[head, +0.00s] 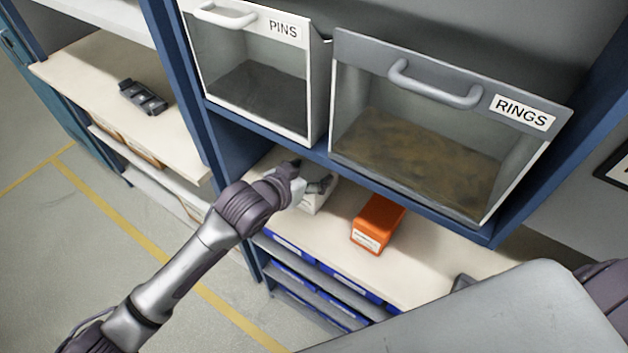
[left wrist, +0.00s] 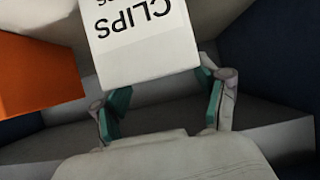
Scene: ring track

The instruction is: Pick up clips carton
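The clips carton (left wrist: 145,50) is a white box marked "CLIPS", its lettering upside down in the left wrist view. In the head view the carton (head: 314,203) stands on the cream shelf under the bins, partly hidden by my left gripper (head: 308,186). In the left wrist view my left gripper (left wrist: 163,98) has its two teal-padded fingers spread apart at the carton's lower edge. The carton hides the left fingertip, and the right finger is close beside it. I see no firm hold. My right gripper is out of view.
An orange carton (head: 377,224) stands on the same shelf, right of the clips carton; it also shows in the left wrist view (left wrist: 35,75). The PINS bin (head: 253,75) and RINGS bin (head: 430,150) hang above.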

